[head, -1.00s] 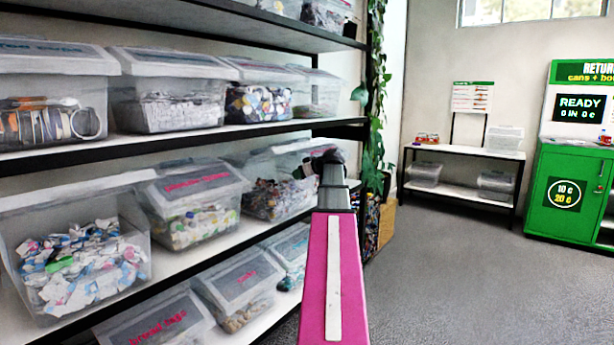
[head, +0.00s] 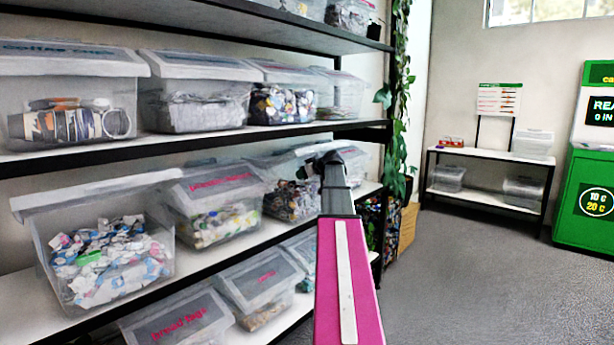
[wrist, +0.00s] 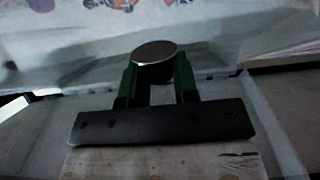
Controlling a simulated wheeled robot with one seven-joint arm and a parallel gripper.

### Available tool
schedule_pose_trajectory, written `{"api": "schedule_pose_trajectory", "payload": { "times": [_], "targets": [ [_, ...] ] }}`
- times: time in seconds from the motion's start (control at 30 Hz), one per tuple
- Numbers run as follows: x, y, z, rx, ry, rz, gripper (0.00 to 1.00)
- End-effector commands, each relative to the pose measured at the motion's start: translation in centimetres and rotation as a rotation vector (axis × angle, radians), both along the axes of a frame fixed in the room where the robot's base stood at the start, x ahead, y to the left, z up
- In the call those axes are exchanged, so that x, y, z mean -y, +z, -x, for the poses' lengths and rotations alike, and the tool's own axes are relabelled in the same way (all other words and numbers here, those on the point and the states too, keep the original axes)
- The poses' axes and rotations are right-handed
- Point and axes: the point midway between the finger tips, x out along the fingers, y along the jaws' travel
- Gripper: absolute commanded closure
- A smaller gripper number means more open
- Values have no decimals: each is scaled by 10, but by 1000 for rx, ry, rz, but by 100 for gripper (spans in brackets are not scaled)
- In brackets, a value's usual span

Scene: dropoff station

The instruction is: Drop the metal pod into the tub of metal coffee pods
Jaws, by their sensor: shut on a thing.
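My gripper (wrist: 157,78) is shut on the metal pod (wrist: 154,51), a round silver-topped piece between the green fingers in the wrist view. In the head view my gripper (head: 328,165) is at the end of my pink arm, in front of the middle shelf; the pod cannot be made out there. Behind it is a clear tub with mixed dark and brown contents (head: 290,200). Another clear tub with shiny multicoloured contents (head: 283,104) stands on the shelf above. I cannot read a label that tells which is the tub of metal coffee pods.
Black shelf edges (head: 190,141) run across. A hanging plant (head: 398,120) is right of the shelves. The grey floor (head: 470,260) is clear.

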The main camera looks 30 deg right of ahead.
Motion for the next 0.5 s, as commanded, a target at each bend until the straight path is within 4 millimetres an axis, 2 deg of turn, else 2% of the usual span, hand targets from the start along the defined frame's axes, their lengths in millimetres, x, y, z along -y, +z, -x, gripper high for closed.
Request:
{"api": "schedule_pose_trajectory", "payload": {
  "times": [0.3,0.33,0.4,0.5],
  "targets": [
    [-1,0,-2,0,0,0,94],
    [-1,0,-2,0,0,0,66],
    [-1,0,-2,0,0,0,43],
    [-1,0,-2,0,0,1,43]
  ]
}}
